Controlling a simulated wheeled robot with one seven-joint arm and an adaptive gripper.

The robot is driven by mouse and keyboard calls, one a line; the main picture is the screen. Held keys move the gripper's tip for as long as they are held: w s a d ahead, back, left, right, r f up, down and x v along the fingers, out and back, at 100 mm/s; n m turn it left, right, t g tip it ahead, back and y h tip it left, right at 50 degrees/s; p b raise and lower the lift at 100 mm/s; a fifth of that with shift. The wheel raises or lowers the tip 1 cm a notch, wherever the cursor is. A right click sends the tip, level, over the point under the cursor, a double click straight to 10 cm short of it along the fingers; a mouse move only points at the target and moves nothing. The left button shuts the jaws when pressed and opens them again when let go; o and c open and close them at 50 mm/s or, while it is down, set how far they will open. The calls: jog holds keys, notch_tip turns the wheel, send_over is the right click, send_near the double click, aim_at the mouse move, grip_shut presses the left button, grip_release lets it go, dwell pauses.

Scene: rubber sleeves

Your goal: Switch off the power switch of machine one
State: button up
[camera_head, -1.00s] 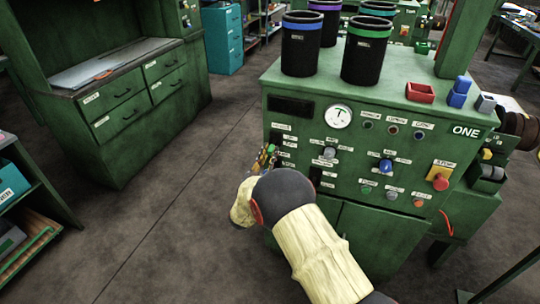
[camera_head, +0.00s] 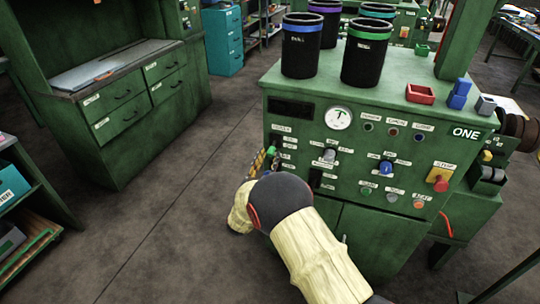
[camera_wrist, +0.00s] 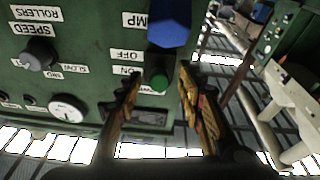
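Machine one is the green cabinet with the "ONE" label (camera_head: 466,132). A green switch knob (camera_head: 271,151) is at the left edge of its panel, partly hidden by my gripper. In the wrist view, where the panel appears upside down, the green knob (camera_wrist: 160,83) lies beside "ON" and "OFF" labels. My gripper (camera_wrist: 157,92) is open, with one finger on each side of the knob and small gaps visible. Contact cannot be told. In the head view, my gripper (camera_head: 261,163) is largely hidden behind my wrist.
A blue control (camera_wrist: 168,24) sits close to the green knob. A grey speed knob (camera_head: 329,156), blue knob (camera_head: 386,168) and red stop button (camera_head: 440,184) are further right. Black bins (camera_head: 302,50) stand on top. Open floor (camera_head: 170,220) lies left.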

jog(key=v, duration=1)
jog(key=shift+s, duration=0.2)
jog(key=shift+f, duration=0.1)
